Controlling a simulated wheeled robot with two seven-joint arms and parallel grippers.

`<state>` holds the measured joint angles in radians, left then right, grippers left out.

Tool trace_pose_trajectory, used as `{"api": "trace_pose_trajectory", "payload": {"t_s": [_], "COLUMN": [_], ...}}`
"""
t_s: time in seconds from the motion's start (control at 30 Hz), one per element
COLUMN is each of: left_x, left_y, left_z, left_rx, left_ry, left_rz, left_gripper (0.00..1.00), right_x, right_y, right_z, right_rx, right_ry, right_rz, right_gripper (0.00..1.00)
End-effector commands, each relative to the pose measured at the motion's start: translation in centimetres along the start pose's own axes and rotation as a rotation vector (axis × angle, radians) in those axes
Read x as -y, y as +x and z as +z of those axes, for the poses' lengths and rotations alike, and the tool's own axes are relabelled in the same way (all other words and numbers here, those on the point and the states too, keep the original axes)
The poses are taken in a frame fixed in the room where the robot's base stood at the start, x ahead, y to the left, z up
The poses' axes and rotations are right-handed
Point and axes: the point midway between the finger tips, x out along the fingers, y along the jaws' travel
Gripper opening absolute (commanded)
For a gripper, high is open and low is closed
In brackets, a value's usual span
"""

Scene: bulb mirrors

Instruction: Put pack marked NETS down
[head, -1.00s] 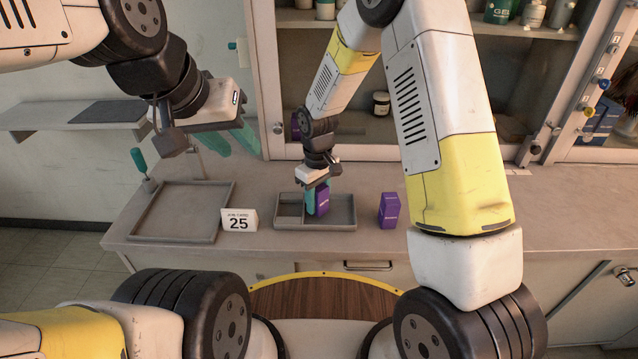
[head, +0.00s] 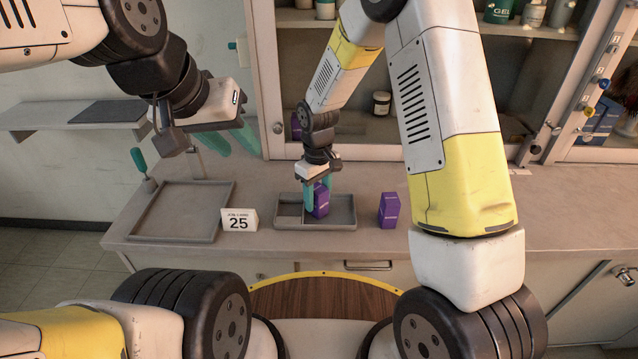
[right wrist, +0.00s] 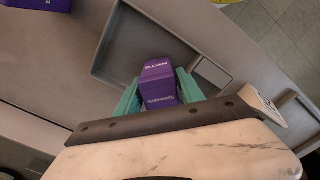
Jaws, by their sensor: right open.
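The purple pack marked NETS (right wrist: 158,82) stands in the grey divided tray (head: 345,226), close to the divider, on the larger compartment's side. It also shows in the head view (head: 322,202), where it looks upright. My right gripper (right wrist: 157,90) is open, with one teal finger on each side of the pack. Whether a finger still touches the pack I cannot tell. In the head view my right gripper (head: 317,200) points down over the tray. My left gripper (head: 236,142) is open and empty, raised above the counter at the left.
A second purple pack (head: 389,210) stands on the counter right of the tray. A card reading 25 (head: 239,219) stands left of it. An empty larger tray (head: 182,210) lies further left. A cabinet with jars (head: 381,103) is behind. The counter at the right is clear.

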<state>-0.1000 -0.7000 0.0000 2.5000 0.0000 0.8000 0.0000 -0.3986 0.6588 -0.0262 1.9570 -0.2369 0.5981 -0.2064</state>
Motion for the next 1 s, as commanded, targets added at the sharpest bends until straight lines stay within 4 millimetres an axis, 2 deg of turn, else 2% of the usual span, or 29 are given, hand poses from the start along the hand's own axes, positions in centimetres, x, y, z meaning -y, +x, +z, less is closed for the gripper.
{"api": "trace_pose_trajectory", "payload": {"t_s": [0.1, 0.3, 0.57, 0.67, 0.77, 0.9, 1.0], "left_x": [0.0, 0.0, 0.0, 0.0, 0.0, 0.0, 0.0], "left_y": [0.0, 0.0, 0.0, 0.0, 0.0, 0.0, 0.0], "left_z": [0.0, 0.0, 0.0, 0.0, 0.0, 0.0, 0.0], "left_rx": [0.0, 0.0, 0.0, 0.0, 0.0, 0.0, 0.0], "left_ry": [0.0, 0.0, 0.0, 0.0, 0.0, 0.0, 0.0], "left_rz": [0.0, 0.0, 0.0, 0.0, 0.0, 0.0, 0.0], "left_gripper": [0.36, 0.36, 0.36, 0.36, 0.36, 0.36, 0.36], "right_x": [-0.1, -0.1, 0.0, -0.4, -1.1, -1.9, -1.9], "right_y": [-2.8, -7.0, -10.0, -11.5, -14.3, -19.5, -22.6], "right_z": [-0.1, -0.1, 0.1, 0.8, 2.6, 7.0, 10.5], "right_rx": [-0.006, -0.005, -0.003, -0.022, -0.068, -0.167, -0.24], "right_ry": [0.001, 0.0, 0.001, 0.026, 0.085, 0.212, 0.308], "right_rz": [0.002, 0.002, 0.0, 0.003, 0.009, 0.019, 0.024], "right_gripper": [0.45, 0.45, 0.45, 0.45, 0.45, 0.45, 0.45]}}
